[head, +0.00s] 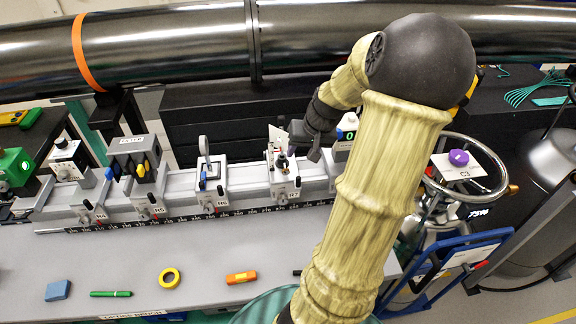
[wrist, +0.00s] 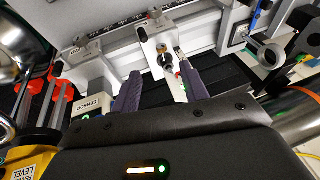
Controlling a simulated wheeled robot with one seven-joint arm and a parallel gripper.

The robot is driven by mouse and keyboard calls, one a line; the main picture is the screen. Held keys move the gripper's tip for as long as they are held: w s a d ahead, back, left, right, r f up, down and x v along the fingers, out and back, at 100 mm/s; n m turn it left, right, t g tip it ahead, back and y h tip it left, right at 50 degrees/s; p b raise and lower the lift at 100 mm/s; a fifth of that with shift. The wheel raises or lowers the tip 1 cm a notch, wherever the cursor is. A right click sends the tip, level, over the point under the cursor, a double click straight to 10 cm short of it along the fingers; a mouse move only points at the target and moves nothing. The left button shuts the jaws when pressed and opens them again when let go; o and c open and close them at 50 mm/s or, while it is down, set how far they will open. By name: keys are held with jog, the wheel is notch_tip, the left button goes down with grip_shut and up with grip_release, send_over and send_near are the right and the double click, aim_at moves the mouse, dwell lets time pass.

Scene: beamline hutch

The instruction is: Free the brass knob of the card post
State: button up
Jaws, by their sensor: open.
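The card post (head: 282,163) stands on the R7 carriage of the white rail in the head view, with a white card (head: 277,136) at its top. In the wrist view, a small brass knob (wrist: 162,47) shows on the post, with a dark round part just below it. My gripper (wrist: 160,70) is open, its two purple fingers pointing toward the post. The knob appears just beyond the fingertips, between their lines, with nothing held. The right finger is close to the card's edge; I cannot tell whether they touch. In the head view, my gripper (head: 298,146) partly hides the post.
Other carriages stand left along the rail (head: 245,178), including a ring holder (head: 206,160) and a filter box (head: 132,147). A large dark pipe (head: 180,45) runs behind and above. A handwheel (head: 467,165) stands right. The front bench (head: 200,245) is mostly clear.

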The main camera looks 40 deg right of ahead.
aim_at(287, 170)
jog(key=shift+s+d+r+t, duration=0.45)
jog(key=shift+d+r+t, duration=0.15)
jog(key=shift+d+r, duration=0.2)
jog(key=shift+w+a+f, duration=0.1)
jog(key=p+x, duration=0.2)
jog(key=x, duration=1.5)
jog(key=shift+a+f+p, duration=0.1)
jog(key=shift+f+p, duration=0.05)
jog(key=shift+p, duration=0.2)
jog(key=shift+c, duration=0.4)
grip_shut()
